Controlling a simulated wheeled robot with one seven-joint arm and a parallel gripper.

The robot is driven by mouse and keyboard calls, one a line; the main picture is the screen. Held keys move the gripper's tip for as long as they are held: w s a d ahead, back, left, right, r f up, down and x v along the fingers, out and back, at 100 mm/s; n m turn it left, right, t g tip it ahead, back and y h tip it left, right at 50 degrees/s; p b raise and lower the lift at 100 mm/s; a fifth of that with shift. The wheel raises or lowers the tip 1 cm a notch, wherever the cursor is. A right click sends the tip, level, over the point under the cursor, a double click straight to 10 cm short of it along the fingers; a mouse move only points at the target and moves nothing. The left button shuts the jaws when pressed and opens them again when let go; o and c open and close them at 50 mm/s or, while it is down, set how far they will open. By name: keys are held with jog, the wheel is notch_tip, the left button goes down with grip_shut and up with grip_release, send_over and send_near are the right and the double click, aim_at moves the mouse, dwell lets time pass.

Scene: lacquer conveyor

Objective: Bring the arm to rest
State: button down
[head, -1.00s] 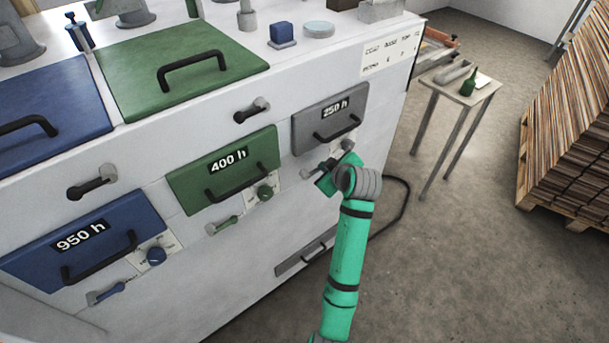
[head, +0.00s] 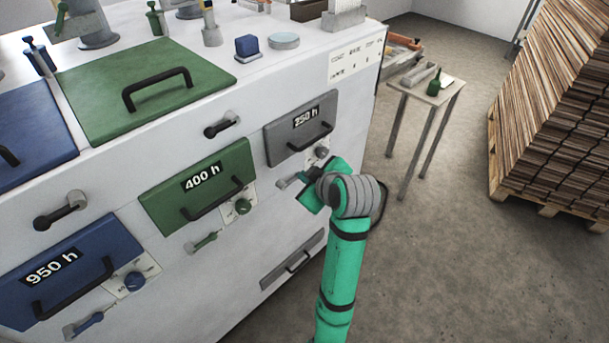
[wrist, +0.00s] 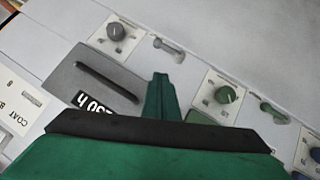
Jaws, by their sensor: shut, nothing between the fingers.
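My green arm rises from the bottom of the head view, with a grey ribbed joint near its top. My gripper (wrist: 160,82) shows in the wrist view as a narrow green finger shape, shut and empty. In the head view it is mostly hidden behind the wrist, in front of the machine's face near the grey drawer marked 250 h (head: 300,127). That drawer also shows in the wrist view (wrist: 75,75), left of the fingers. I cannot tell the exact gap to the machine; no contact is visible.
The white machine (head: 170,300) fills the left, with a green 400 h drawer (head: 200,187), a blue 950 h drawer (head: 60,270), knobs and levers.

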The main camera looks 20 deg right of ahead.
dwell(0.6)
jog(key=s+a+f+m+t, duration=0.1)
jog(key=s+a+f+m, duration=0.1)
jog(key=s+a+f, duration=0.35)
jog(key=s+a+f+m+h, duration=0.1)
jog(key=s+a+f+m, duration=0.15)
jog(key=f, duration=0.55)
jog(key=s+a+f+m+t, duration=0.1)
jog(key=s+a+f, duration=0.35)
jog(key=f, duration=0.25)
jog(key=s+a+f+m+t, duration=0.1)
jog(key=s+a, duration=0.1)
jog(key=s, duration=0.5)
jog(key=s+a+f, duration=0.1)
jog(key=s+a, duration=0.2)
jog(key=s, duration=0.4)
jog(key=s+a+r+t, duration=0.1)
jog(key=s+a+r, duration=0.2)
jog(key=s+r, duration=0.4)
jog(key=s, duration=0.6)
jog(key=shift+s+t, duration=0.2)
jog(key=shift+t, duration=0.2)
